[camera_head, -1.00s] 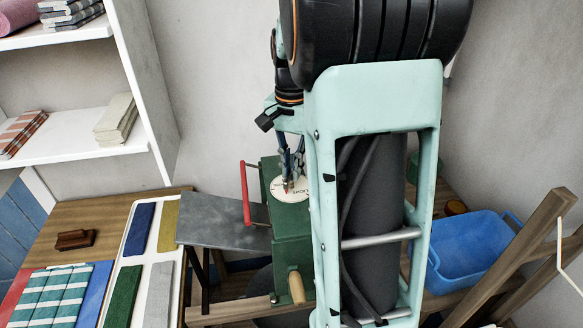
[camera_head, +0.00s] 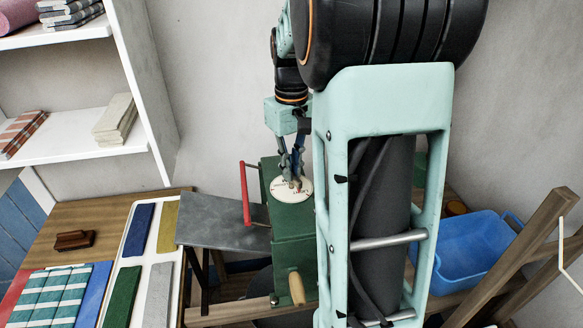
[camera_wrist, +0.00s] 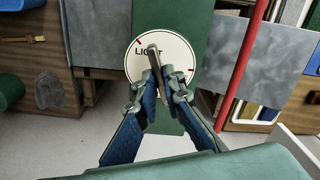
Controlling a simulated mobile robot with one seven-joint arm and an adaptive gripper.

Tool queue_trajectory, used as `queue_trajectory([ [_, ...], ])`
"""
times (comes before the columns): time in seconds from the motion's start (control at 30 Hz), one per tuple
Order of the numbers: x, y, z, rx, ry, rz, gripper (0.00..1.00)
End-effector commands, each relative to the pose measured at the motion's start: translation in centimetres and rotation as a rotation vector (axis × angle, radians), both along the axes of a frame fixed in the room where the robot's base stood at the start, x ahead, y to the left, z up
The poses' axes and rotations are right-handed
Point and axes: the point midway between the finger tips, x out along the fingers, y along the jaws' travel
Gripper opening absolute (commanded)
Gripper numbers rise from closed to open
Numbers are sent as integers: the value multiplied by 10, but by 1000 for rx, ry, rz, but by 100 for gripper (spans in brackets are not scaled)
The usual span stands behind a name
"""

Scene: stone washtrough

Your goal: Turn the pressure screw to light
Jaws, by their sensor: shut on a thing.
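The pressure screw has a round white dial (camera_head: 282,194) on top of the green wringer housing (camera_head: 292,228). The dial also shows in the wrist view (camera_wrist: 180,50), with the word LIGHT at its upper left and red marks near its upper-left and right edges. A narrow brownish bar (camera_wrist: 153,53), the screw's handle, stands over the dial's middle. My gripper (camera_head: 294,184) points down at the dial, and its blue fingers (camera_wrist: 160,76) are shut on this bar. The fingers hide the lower part of the dial.
A red-handled crank (camera_head: 244,195) stands close left of the housing. A grey board (camera_head: 215,222) lies left of it. A wooden handle (camera_head: 297,288) sticks out in front. A blue tub (camera_head: 468,252) stands right, behind my arm. Folded cloths and a tray (camera_head: 145,262) lie on the left table.

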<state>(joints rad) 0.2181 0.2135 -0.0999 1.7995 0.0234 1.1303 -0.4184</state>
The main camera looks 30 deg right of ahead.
Motion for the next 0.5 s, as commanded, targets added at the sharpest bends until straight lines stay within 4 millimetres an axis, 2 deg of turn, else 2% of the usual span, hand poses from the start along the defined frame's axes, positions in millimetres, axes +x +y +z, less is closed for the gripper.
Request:
queue_trajectory([
  [0.2, 1, -1, 1, -1, -4, 178, 0],
  [0.5, 1, -1, 1, -1, -4, 345, 0],
])
